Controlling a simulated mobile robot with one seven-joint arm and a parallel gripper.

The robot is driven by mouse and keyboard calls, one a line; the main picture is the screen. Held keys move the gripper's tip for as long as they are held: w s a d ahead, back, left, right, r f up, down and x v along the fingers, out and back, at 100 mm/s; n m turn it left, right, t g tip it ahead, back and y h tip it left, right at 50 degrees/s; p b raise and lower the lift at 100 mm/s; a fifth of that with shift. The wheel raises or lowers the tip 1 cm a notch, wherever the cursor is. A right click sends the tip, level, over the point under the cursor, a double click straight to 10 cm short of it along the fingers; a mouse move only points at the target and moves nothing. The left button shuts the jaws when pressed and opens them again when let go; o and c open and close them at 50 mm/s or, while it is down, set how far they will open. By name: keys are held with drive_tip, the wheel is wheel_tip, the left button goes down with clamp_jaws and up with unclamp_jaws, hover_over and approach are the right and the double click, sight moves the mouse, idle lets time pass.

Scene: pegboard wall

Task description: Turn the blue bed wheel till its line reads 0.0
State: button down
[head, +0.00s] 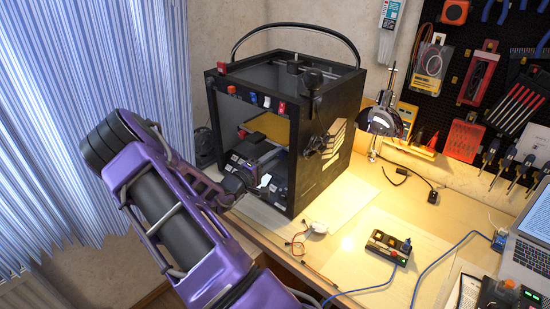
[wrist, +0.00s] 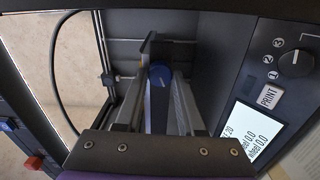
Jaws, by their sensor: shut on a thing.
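The blue bed wheel (wrist: 160,74) shows in the wrist view as a small blue disc with a light mark on its face. My gripper (wrist: 161,88) is shut on it, one finger at each side. The fingers hide part of its rim. The white screen (wrist: 254,136) is tilted and partly cut off; two lower lines seem to end in 0.0, but I cannot tell which is the blue wheel's. In the head view, my gripper (head: 240,182) reaches into the front of the black printer (head: 325,150), and I cannot make out the wheel there.
A black knob (wrist: 296,63) and a PRINT button (wrist: 268,97) sit on the panel right of my fingers. The printer's frame posts stand close on both sides. On the table, a small control box (head: 388,247) and a laptop (head: 530,240) lie to the right.

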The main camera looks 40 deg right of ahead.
drive_tip(key=shift+n, duration=0.5)
drive_tip(key=c, duration=0.5)
unclamp_jaws()
drive_tip(key=a, duration=0.5)
drive_tip(key=s+a, duration=0.1)
drive_tip(key=a, duration=1.1)
drive_tip(key=shift+s+a+f, duration=0.15)
drive_tip(key=shift+s+a, duration=0.05)
drive_tip(key=shift+s, duration=0.15)
